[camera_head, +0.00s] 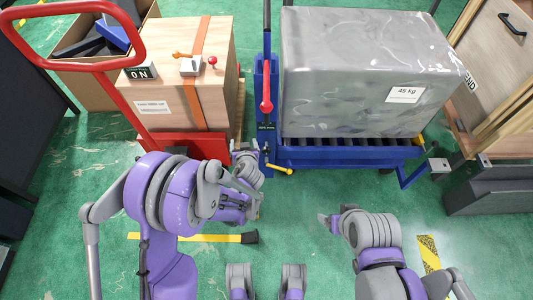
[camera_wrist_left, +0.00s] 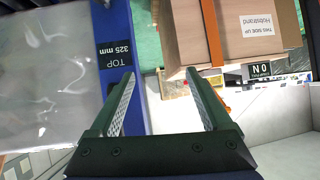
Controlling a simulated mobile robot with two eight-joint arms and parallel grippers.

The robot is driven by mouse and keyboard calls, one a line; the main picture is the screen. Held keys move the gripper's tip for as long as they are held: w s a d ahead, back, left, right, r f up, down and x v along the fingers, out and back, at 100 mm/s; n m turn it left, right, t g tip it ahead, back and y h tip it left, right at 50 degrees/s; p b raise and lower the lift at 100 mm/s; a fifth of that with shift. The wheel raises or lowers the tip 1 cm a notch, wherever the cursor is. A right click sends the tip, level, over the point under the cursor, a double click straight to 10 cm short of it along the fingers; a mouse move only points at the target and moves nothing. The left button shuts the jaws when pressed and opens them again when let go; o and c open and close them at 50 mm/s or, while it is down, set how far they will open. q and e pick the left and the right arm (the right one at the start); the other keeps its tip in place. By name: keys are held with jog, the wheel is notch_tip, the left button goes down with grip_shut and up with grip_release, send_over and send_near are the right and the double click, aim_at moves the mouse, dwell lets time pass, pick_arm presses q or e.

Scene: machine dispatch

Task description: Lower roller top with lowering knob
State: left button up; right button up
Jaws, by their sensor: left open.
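The roller top (camera_head: 345,153) is a blue frame with dark rollers, at right of centre in the head view, bearing a grey wrapped block (camera_head: 350,75). A blue post (camera_head: 259,80) stands at its left end with a red-handled lever (camera_head: 266,90) and, low down, a yellow handle (camera_head: 279,169). I cannot tell which is the lowering knob. My left gripper (camera_head: 243,152) is just left of the post's lower part. In the left wrist view it is open (camera_wrist_left: 160,75) and empty, beside the post's "TOP 325 mm" label (camera_wrist_left: 114,53). My right gripper (camera_head: 329,221) is small and low, below the roller top, apart from it.
A wooden crate (camera_head: 215,60) with an orange strap stands on a red cart (camera_head: 110,65) at left. A cardboard box (camera_head: 95,85) is behind it. Wooden panels (camera_head: 500,70) and a grey block (camera_head: 490,195) stand at right. Green floor (camera_head: 330,180) is open in front.

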pick_arm(q)
jog(key=t+h+b, duration=0.2)
jog(key=b, duration=0.1)
send_near(267, 151)
jog(key=shift+m, duration=0.4)
jog(key=b+x, duration=0.1)
jog(key=x, duration=1)
jog(key=shift+w+a+f, duration=0.1)
jog(key=shift+f, duration=0.05)
pick_arm(e)
notch_tip(267, 151, down, 6)
jog(key=shift+r, duration=0.25)
pick_arm(q)
grip_shut()
